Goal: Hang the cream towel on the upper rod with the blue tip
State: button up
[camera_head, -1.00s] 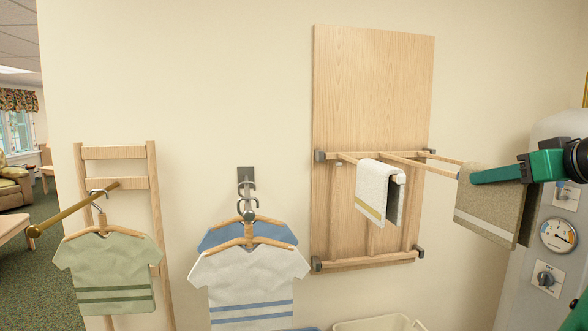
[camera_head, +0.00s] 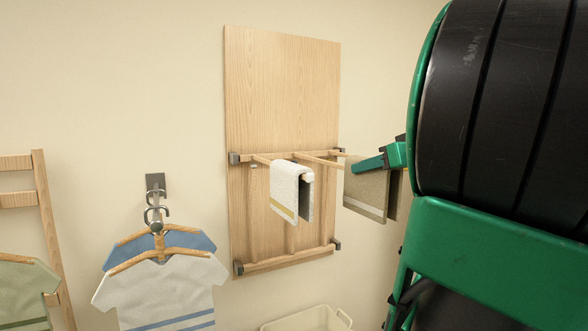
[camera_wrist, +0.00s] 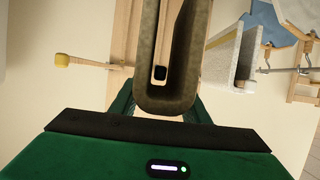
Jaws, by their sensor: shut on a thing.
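My gripper (camera_head: 370,163) is shut on the top fold of a taupe-beige towel (camera_head: 365,194) with a pale stripe near its hem. The towel hangs down at the right of the wooden wall rack (camera_head: 282,95). In the wrist view, this towel (camera_wrist: 172,103) forms a U-shaped fold close to the camera. No blue tip can be made out.
A rod with a yellow tip (camera_wrist: 62,60) shows in the wrist view. White (camera_head: 165,290) and blue (camera_head: 205,242) shirts hang left of the rack. A cream basket (camera_head: 305,319) stands below. My arm hides the right side.

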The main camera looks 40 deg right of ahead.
aim_at(363, 157)
jog(key=shift+w+d, duration=0.45)
jog(key=shift+w, duration=1.5)
jog(key=shift+w+d, duration=0.5)
jog(key=shift+w, duration=1.45)
jog(key=shift+w+d, duration=0.45)
jog(key=shift+w, duration=1.5)
jog(key=shift+f, duration=0.7)
jog(key=o, duration=1.3)
jog(key=shift+o, duration=0.2)
jog(key=v, duration=1)
jog(key=shift+s+r, duration=0.1)
jog(key=shift+s, duration=0.15)
